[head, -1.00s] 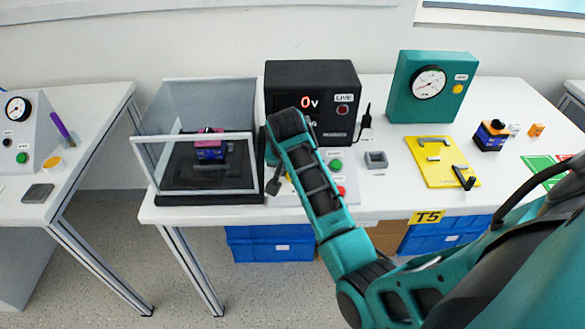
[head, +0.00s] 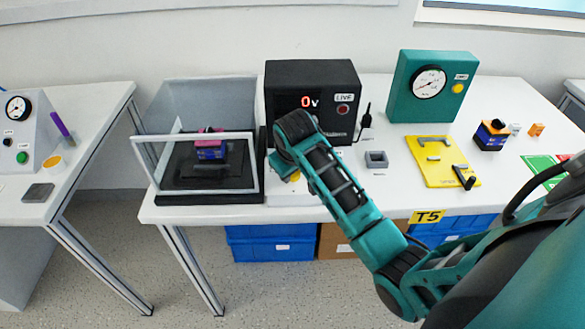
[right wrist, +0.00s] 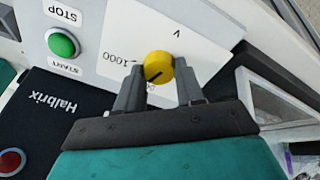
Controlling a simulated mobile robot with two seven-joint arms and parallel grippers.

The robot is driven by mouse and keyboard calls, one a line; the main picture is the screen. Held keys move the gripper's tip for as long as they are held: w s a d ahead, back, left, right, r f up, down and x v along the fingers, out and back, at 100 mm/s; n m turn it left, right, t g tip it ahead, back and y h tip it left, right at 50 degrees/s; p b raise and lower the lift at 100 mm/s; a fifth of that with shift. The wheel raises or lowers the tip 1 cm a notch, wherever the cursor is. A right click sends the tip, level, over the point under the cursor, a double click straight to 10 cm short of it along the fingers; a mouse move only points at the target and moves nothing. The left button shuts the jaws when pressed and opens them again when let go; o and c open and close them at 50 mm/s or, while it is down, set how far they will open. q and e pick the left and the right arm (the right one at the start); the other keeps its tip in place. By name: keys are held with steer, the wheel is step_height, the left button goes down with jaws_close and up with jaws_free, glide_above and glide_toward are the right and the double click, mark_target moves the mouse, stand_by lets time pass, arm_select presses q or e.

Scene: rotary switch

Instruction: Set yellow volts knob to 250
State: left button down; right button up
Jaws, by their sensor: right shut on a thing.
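The yellow volts knob (right wrist: 158,67) shows in the right wrist view on a white dial plate (right wrist: 115,45). A dark pointer mark is on its face. The plate reads "1000" to one side and "V" at another edge; other scale marks are hidden by the fingers. My right gripper (right wrist: 159,80) is shut on the knob, one finger on each side. In the head view a bit of the yellow knob (head: 295,177) shows below my right arm's wrist (head: 295,130), which covers most of the panel. The black meter box (head: 283,78) reads 0 V. My left gripper is out of view.
A green START button (right wrist: 63,44) is close to the knob in the right wrist view. A clear-walled test box (head: 195,180) stands directly left of the panel. A grey socket block (head: 376,159) and yellow plate (head: 425,172) are to the right.

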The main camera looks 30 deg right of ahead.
steer(key=n, duration=0.4)
steer(key=shift+n, duration=0.4)
steer(key=n, duration=0.4)
steer(key=shift+d+n+y, duration=0.1)
steer(key=shift+n+y, duration=0.2)
steer(key=shift+y, duration=0.1)
steer(key=n, duration=0.4)
steer(key=shift+s+n+y, duration=0.1)
steer(key=shift+n+y, duration=0.3)
steer(key=shift+n, duration=2)
steer(key=shift+g, duration=0.3)
steer(key=o, duration=1)
steer(key=shift+o, duration=0.2)
steer(key=v, duration=1.3)
